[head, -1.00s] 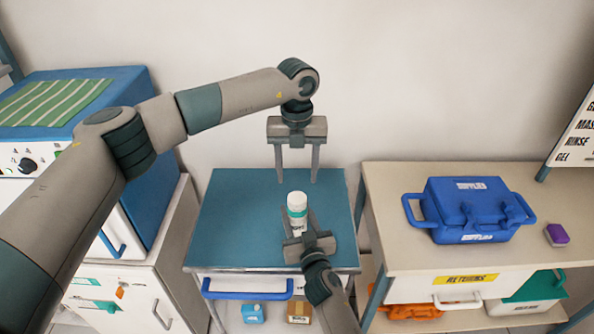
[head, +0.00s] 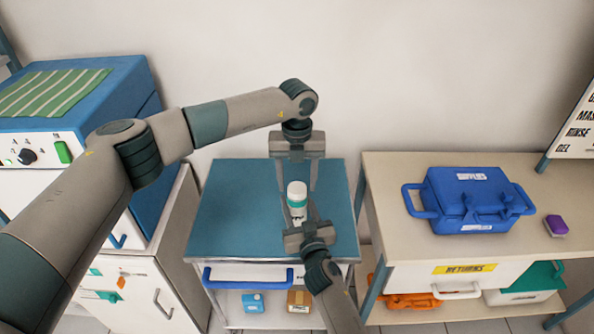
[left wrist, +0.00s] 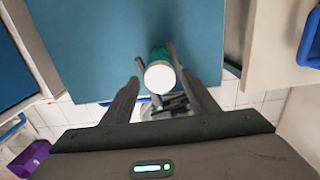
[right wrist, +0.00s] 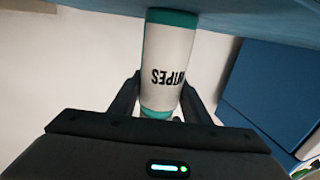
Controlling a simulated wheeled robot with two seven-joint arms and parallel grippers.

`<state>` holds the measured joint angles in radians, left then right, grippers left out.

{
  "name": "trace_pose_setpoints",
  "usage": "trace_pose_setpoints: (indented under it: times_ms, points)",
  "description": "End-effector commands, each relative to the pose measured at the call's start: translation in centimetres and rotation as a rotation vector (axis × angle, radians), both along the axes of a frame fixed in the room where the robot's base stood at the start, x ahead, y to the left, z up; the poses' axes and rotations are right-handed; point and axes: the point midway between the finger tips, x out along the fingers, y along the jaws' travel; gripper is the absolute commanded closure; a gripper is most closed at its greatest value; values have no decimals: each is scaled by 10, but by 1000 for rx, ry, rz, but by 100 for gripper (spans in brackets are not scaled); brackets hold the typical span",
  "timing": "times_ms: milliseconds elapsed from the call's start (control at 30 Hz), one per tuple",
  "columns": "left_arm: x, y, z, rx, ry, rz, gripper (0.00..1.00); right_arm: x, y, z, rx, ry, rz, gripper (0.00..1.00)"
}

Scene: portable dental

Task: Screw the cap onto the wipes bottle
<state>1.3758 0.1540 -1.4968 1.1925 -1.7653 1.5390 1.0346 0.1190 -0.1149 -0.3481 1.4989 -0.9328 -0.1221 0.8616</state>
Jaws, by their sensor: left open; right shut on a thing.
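The white wipes bottle (head: 298,212) with teal bands stands upright over the blue tabletop. A white cap (head: 297,188) sits on its top; I cannot tell how tightly. In the left wrist view the cap (left wrist: 159,77) shows as a white disc. My right gripper (head: 307,228) is shut around the bottle's side; the right wrist view shows the bottle (right wrist: 167,65) with its lettering upside down between the fingers. My left gripper (head: 297,189) is open, pointing down, with its fingers spread either side of the cap and apart from it in the left wrist view.
The blue-topped cart (head: 235,215) is otherwise clear. A blue supplies case (head: 470,205) and a purple block (head: 556,225) sit on the beige table to the right. A blue cabinet with a striped green cloth (head: 50,92) stands left.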

Motion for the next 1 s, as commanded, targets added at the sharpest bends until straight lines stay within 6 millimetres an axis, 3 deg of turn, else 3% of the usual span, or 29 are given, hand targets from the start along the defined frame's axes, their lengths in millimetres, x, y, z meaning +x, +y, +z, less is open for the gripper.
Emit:
trace_pose_setpoints:
  times_ms: [167, 467, 667, 1000]
  points:
    - [0, 0, -11, 0, 0, 0, 46, 0, 0, 0, 0, 1, 0, 100]
    - [0, 0, -13, 0, 0, 0, 46, 0, 0, 0, 0, 1, 0, 100]
    - [0, 0, -13, 0, 0, 0, 88, 0, 0, 0, 0, 1, 0, 100]
    - [0, 0, -13, 0, 0, -74, 88, 0, 0, 0, 0, 1, 0, 100]
